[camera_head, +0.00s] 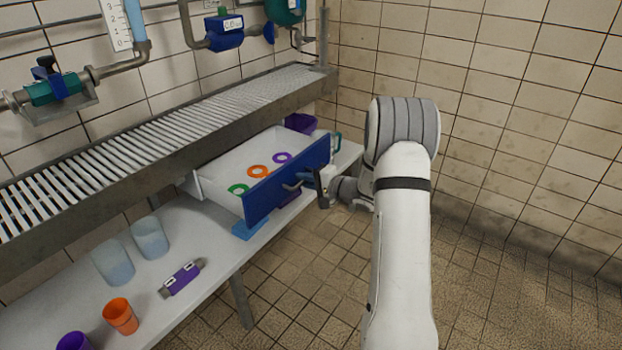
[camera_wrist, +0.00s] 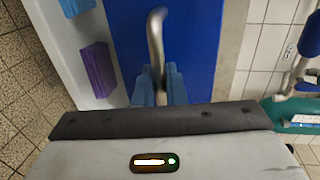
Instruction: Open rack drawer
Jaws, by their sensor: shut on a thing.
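The rack drawer is white with a blue front (camera_head: 287,180). It stands out from under the slatted metal rack, so its inside shows. Green, orange and purple rings (camera_head: 258,171) lie in it. My gripper (camera_head: 312,181) is at the drawer front, shut on the drawer's handle. In the wrist view the grey curved handle (camera_wrist: 155,45) runs between the blue fingertips (camera_wrist: 160,86), against the blue drawer front (camera_wrist: 195,40). The fingers hide part of the handle.
The white shelf (camera_head: 215,235) below carries translucent cups (camera_head: 150,238), an orange cup (camera_head: 121,316), and a purple object (camera_head: 182,278). A blue block (camera_head: 248,229) lies under the drawer. Valves and pipes (camera_head: 222,32) line the wall above. Tiled floor (camera_head: 480,290) is clear at right.

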